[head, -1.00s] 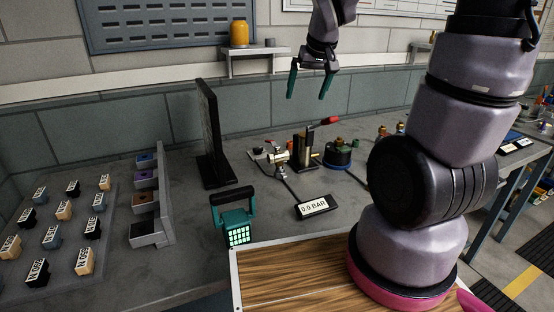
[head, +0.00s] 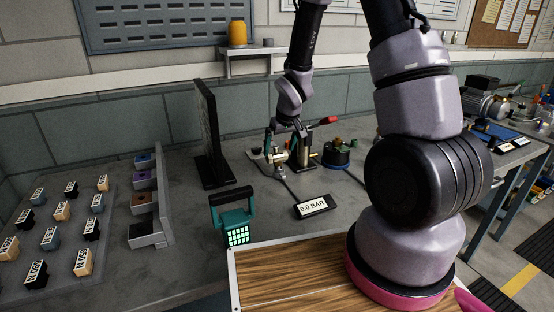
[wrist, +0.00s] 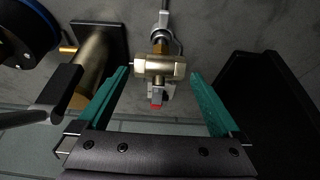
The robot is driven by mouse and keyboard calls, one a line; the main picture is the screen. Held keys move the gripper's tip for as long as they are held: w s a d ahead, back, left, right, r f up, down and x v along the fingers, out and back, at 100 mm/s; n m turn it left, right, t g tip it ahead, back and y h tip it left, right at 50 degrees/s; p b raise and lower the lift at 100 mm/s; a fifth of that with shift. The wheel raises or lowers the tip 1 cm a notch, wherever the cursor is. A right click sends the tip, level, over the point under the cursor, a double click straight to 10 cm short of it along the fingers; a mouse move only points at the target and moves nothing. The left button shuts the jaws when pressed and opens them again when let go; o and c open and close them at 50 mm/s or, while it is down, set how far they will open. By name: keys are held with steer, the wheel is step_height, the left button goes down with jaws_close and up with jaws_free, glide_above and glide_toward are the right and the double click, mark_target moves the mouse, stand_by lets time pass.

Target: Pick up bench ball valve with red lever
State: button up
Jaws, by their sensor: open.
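The brass ball valve (wrist: 172,67) lies between my open fingers in the wrist view, with clear gaps on both sides. A small red piece, seemingly its lever end (wrist: 155,105), shows on the side towards my palm. In the head view the valve (head: 281,158) is small and partly covered by my gripper (head: 284,147). My gripper (wrist: 158,73) has its two green fingers open and empty around the valve. I cannot tell exactly how far down the fingertips reach.
A black-based brass post (wrist: 92,52) with a lever stands close beside the left finger; its red-ended handle (head: 328,120) sticks out in the head view. A tall black panel (head: 207,135) stands to the left. A pressure display (head: 313,207) lies in front. A blue-based round fitting (head: 336,156) is to the right.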

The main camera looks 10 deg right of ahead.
mark_target(278, 153)
steer(key=shift+x, duration=2.65)
steer(key=c, duration=1.4)
